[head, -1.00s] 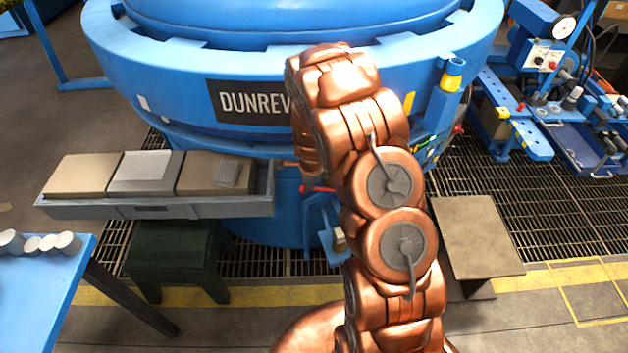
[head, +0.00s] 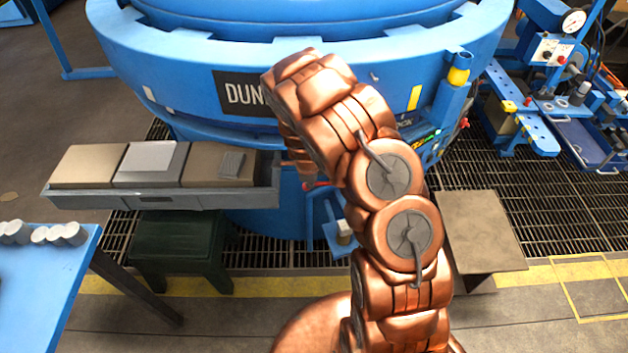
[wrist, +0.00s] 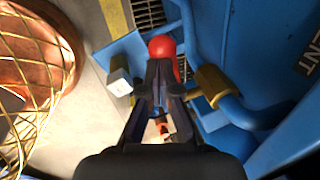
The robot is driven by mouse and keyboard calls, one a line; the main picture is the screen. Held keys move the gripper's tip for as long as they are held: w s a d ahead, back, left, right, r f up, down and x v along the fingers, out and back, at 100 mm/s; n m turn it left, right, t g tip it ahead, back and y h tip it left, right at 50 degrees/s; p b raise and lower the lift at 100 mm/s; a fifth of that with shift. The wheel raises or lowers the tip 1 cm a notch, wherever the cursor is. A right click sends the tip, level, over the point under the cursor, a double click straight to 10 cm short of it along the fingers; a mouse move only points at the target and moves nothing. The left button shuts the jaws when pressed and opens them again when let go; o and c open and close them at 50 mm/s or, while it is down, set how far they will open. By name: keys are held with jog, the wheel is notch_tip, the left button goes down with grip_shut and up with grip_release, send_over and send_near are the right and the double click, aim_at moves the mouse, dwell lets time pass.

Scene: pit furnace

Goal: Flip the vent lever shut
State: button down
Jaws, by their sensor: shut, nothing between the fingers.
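The vent lever's red knob (wrist: 163,46) shows in the wrist view just beyond my fingertips. My gripper (wrist: 160,68) is shut with nothing between its fingers, and the fingertips overlap the knob in the picture; I cannot tell whether they touch it. The rest of the lever is mostly hidden behind the fingers. In the head view a bit of red (head: 317,184) shows beside my arm, low on the blue furnace (head: 440,85); my gripper is hidden there.
A grey tray (head: 160,202) with several blocks juts out left of the lever. A blue bracket with a pale block (head: 343,230) is below it. A brown plate (head: 482,232) stands right of my arm. A blue table (head: 45,285) is at lower left.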

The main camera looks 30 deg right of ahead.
jog(key=shift+a+f+b, duration=0.25)
jog(key=shift+f+b, duration=0.05)
jog(key=shift+f, duration=0.3)
dwell(0.3)
jog(key=b+v, duration=0.2)
jog(key=v, duration=1.1)
jog(key=shift+s, duration=0.2)
jog(key=shift+a+r, duration=0.1)
dwell(0.5)
